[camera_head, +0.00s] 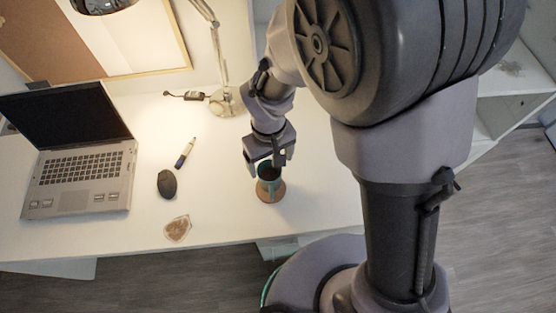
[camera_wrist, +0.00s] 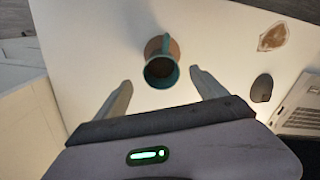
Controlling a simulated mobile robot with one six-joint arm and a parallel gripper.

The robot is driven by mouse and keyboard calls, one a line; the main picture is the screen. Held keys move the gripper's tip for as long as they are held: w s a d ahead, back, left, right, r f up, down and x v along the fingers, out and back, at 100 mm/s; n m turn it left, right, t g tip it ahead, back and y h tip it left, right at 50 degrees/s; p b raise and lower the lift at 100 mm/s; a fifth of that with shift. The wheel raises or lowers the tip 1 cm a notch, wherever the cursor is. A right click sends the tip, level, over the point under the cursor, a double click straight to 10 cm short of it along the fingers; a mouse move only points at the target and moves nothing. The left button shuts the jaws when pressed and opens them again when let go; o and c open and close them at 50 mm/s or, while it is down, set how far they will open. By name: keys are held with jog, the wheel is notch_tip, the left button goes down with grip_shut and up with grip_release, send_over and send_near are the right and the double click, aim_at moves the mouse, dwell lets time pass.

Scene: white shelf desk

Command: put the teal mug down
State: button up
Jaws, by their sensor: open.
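The teal mug (camera_head: 268,173) stands upright on a round brown coaster (camera_head: 271,194) on the white desk. In the wrist view the mug (camera_wrist: 160,76) shows its dark inside, with its handle (camera_wrist: 270,38) pointing up and to the right, and part of the coaster (camera_wrist: 174,48) shows behind it. My gripper (camera_head: 268,163) is just above and behind the mug in the head view. In the wrist view my gripper (camera_wrist: 160,82) is open, with its fingertips apart on either side of the mug and no contact visible.
A laptop (camera_head: 75,160) is at the left of the desk (camera_head: 220,215). A dark mouse (camera_head: 166,184), a marker (camera_head: 185,153) and a patterned brown coaster (camera_head: 177,228) lie between it and the mug. A lamp base (camera_head: 225,102) stands behind. The desk around the mug is clear.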

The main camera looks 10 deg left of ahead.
jog(key=w+d+r+m+t+y, duration=0.15)
jog(key=d+r+m, duration=0.35)
jog(key=r, duration=0.6)
jog(key=s+d+r+m+t, duration=0.4)
jog(key=s+d+r+m, duration=0.2)
jog(key=s+d+r, duration=0.3)
notch_tip(320, 180, up, 4)
jog(key=shift+s+d+f, duration=0.15)
jog(key=shift+s+d, duration=0.15)
jog(key=shift+d, duration=0.7)
